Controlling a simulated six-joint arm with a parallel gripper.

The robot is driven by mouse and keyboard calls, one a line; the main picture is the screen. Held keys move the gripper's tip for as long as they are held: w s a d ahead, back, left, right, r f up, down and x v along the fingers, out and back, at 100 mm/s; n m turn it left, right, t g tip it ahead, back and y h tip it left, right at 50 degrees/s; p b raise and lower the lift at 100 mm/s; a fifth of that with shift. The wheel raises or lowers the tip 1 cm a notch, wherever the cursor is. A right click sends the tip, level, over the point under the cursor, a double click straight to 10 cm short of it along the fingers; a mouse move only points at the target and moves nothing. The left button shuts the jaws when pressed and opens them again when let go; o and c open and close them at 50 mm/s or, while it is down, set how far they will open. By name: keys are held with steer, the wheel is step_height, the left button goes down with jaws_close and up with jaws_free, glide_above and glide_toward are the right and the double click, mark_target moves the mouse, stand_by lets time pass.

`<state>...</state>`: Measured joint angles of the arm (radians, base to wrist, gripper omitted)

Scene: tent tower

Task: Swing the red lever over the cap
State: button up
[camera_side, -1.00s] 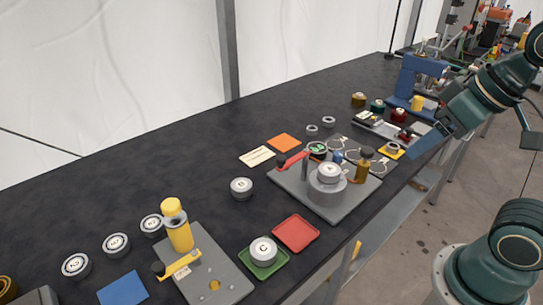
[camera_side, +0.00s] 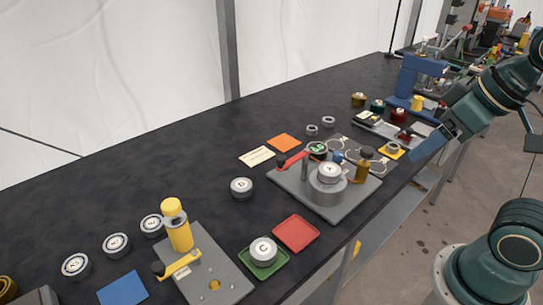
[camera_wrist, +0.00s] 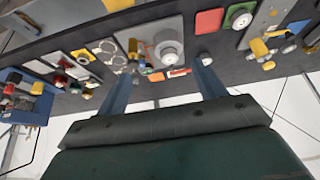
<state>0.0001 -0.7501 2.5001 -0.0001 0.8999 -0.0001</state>
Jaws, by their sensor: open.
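The red lever (camera_side: 292,159) sits on a post on the grey base plate (camera_side: 345,211) in the side view, its arm pointing left with a dark knob at the end. The cap, a light disc (camera_side: 329,170) with a letter on top, rests on a grey cylinder (camera_side: 325,190) to the right of the lever. The lever is beside the cap, not over it. My gripper (camera_side: 428,150) hangs to the right, away from the plate, open and empty. The wrist view shows its two blue fingers apart (camera_wrist: 166,67), with the cylinder beyond them; the lever is hard to make out there.
A brown-capped amber post (camera_side: 363,172) stands at the plate's right. A red square (camera_side: 296,233) and a green tray (camera_side: 277,268) with a disc lie in front. A yellow post (camera_side: 178,230) stands at left. A blue press (camera_side: 405,80) stands behind right.

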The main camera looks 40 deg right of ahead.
steer(key=shift+w+r, duration=0.1)
steer(key=c, duration=0.7)
steer(key=shift+w+a+r, duration=0.1)
steer(key=shift+w, duration=0.2)
steer(key=c, duration=0.4)
steer(key=shift+n+g+y, duration=0.3)
steer(key=shift+n, duration=0.5)
steer(key=w, duration=0.2)
steer(key=w+a+r, duration=0.1)
steer(key=w, duration=0.1)
steer(key=w+a+r, duration=0.1)
steer(key=w, duration=0.1)
steer(key=shift+w+r, duration=0.1)
steer(key=shift+w, duration=0.25)
jaws_close()
steer(key=w+a+f+n, duration=0.1)
steer(key=w+a, duration=0.2)
steer(key=w, duration=0.4)
steer(key=w+a+f+n+g, duration=0.1)
steer(key=w+a+f, duration=0.1)
steer(key=w, duration=0.4)
steer(key=w+a+f+n+y, duration=0.1)
steer(key=w+a+n, duration=0.1)
steer(key=w+a, duration=0.2)
steer(key=w, duration=0.3)
steer(key=shift+w+a+f+g, duration=0.15)
steer(key=shift+w+f+g, duration=0.15)
steer(key=shift+f, duration=0.05)
